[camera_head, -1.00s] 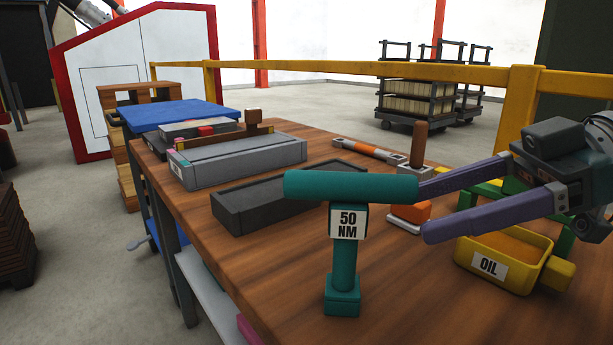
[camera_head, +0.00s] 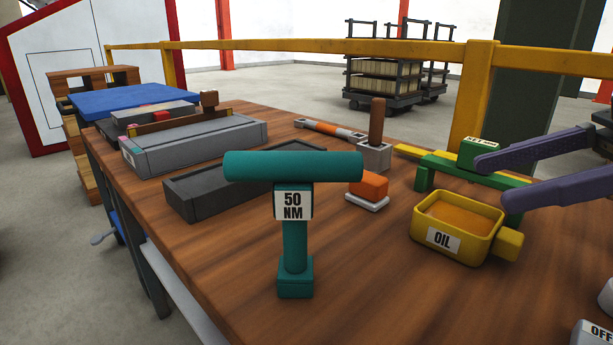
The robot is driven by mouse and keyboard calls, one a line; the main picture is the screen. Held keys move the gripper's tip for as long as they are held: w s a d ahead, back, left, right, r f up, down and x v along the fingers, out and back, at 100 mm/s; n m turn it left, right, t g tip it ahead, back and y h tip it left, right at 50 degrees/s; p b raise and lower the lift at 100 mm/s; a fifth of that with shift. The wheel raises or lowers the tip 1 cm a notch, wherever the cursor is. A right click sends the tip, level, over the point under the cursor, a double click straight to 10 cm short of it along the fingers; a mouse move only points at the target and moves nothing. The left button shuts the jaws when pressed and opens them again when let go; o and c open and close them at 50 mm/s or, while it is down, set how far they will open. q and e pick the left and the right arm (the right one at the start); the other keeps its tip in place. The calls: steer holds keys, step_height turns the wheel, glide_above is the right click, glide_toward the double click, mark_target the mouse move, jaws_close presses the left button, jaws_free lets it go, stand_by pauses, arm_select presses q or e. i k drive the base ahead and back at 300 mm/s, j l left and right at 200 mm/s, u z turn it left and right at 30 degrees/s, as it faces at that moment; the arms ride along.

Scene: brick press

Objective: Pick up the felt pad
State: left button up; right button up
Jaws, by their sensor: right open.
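The felt pad appears to be the small orange block with a pale base (camera_head: 368,190), standing on the wooden bench just right of the teal tool's head. The teal head hides a little of its left side. My right gripper (camera_head: 494,181) comes in from the right edge with its two purple fingers spread and nothing between them. Its fingertips are apart from the pad, to its right, above and behind the yellow oil tray. My left gripper is not in view.
The yellow OIL tray (camera_head: 450,245) sits below the fingers, near a green stand (camera_head: 430,170). A teal 50 NM tool (camera_head: 295,240) stands upright in front. A dark mould box (camera_head: 190,197), grey box (camera_head: 205,148) and wooden-handled tool (camera_head: 377,125) are behind.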

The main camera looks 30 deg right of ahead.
mark_target(370, 193)
steer(key=z, duration=1.15)
